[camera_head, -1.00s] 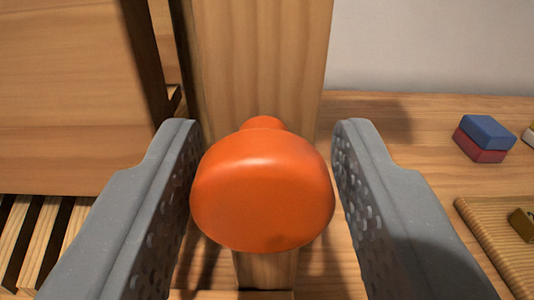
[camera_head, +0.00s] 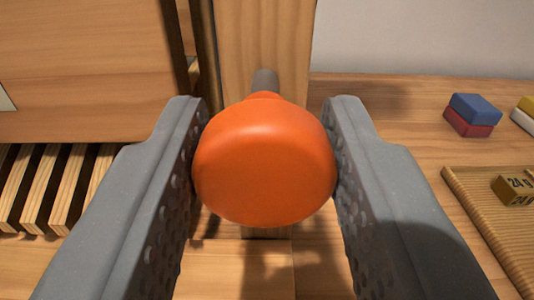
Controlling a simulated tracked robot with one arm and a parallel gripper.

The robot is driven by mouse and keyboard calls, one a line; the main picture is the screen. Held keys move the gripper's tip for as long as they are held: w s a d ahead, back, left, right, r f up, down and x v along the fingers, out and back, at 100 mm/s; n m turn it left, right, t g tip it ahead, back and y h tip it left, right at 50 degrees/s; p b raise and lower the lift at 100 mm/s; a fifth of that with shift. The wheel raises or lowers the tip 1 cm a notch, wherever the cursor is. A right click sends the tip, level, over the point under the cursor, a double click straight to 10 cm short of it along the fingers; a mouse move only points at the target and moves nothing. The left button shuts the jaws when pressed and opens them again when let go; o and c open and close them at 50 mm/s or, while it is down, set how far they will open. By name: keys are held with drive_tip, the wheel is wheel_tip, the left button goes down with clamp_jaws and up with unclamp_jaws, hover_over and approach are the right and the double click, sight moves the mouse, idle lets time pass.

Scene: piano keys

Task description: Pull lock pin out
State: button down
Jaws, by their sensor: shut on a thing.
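The lock pin has a round orange knob (camera_head: 265,160) in the middle of the view. A grey metal shaft (camera_head: 265,82) shows behind the knob, in front of an upright wooden post (camera_head: 262,35). Whether the shaft's far end is still inside the post is hidden by the knob. My gripper (camera_head: 266,165) is shut on the knob, with one grey finger against its left side and one against its right side.
Wooden keys (camera_head: 45,185) lie at the left below a wooden panel (camera_head: 80,65). At the right are a blue and red block (camera_head: 473,115), a ribbed mat (camera_head: 480,215) and a brass weight (camera_head: 514,190). A pale wall stands behind.

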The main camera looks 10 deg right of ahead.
drive_tip(key=c, duration=1.4)
unclamp_jaws()
drive_tip(key=shift+f, duration=0.2)
drive_tip(key=shift+o, duration=0.4)
drive_tip(key=shift+s+r, duration=0.1)
drive_tip(key=shift+s, duration=0.05)
drive_tip(key=shift+r, duration=0.1)
drive_tip(key=shift+s, duration=0.25)
drive_tip(key=s+a+p, duration=0.1)
drive_tip(key=s+a, duration=0.1)
drive_tip(key=s, duration=1)
drive_tip(key=shift+s+a, duration=0.35)
drive_tip(key=shift+s, duration=0.05)
